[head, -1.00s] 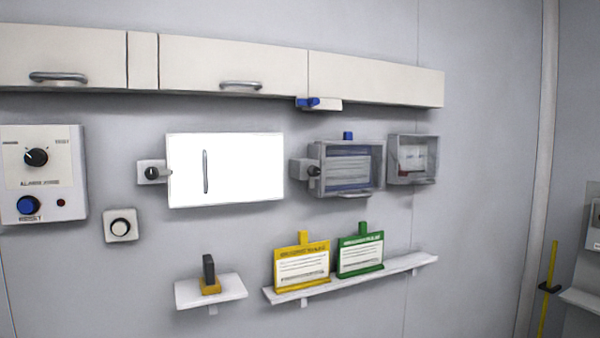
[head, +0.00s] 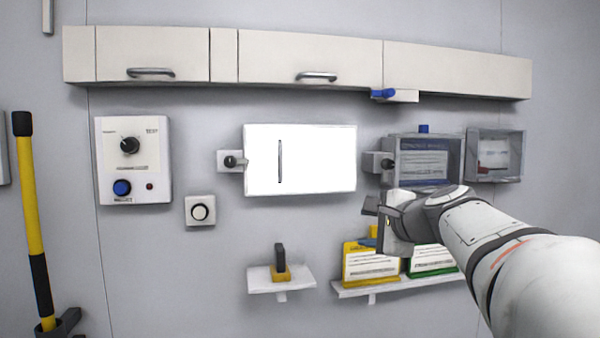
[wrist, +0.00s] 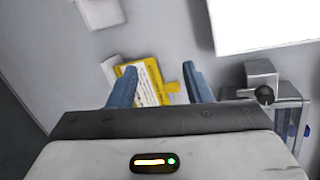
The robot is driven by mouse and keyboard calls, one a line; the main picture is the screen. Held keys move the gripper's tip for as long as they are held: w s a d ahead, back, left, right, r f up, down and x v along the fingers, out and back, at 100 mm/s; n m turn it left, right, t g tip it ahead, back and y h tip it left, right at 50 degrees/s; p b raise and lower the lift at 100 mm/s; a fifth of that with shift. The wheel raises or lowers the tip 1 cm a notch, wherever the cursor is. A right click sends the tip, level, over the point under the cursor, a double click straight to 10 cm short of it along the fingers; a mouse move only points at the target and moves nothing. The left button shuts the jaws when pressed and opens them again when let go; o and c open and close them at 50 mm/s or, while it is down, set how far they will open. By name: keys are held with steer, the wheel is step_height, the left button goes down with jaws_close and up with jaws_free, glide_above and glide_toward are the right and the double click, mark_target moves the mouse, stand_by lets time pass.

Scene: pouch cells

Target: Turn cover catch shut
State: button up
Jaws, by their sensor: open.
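A grey catch block with a dark round knob (head: 387,163) sits at the left edge of a grey box with a clear cover (head: 423,160). In the wrist view the knob (wrist: 264,95) is at the lower right, outside my fingers. The cover looks closed over a labelled panel; whether the catch is fastened I cannot tell. A similar catch (head: 230,162) is left of the bright white panel (head: 315,160). My gripper (head: 372,218) is open and empty, below the box's catch and apart from it. In the wrist view my gripper (wrist: 160,80) has its fingers spread.
A yellow sign (head: 371,266) and a green sign (head: 432,261) stand on a shelf behind and below my gripper. A smaller grey box (head: 495,155) is to the right. Cabinets (head: 300,57) with a blue lever (head: 383,94) run above. A control panel (head: 132,160) is at left.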

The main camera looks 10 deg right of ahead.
mark_target(391, 165)
steer(key=w+d+r+m+t+h, duration=0.2)
steer(key=w+d+r+m+t, duration=0.15)
steer(key=d+r+m, duration=0.6)
steer(key=shift+n+t+h, duration=0.3)
steer(key=shift+n+t, duration=0.15)
steer(key=shift+n, duration=0.4)
steer(key=w, duration=0.2)
steer(key=w+r+p, duration=0.1)
steer(key=w, duration=0.2)
steer(key=w+p, duration=0.1)
steer(key=w, duration=0.1)
steer(key=shift+w+d+r, duration=0.2)
steer(key=shift+w, duration=0.1)
steer(key=shift+c, duration=0.2)
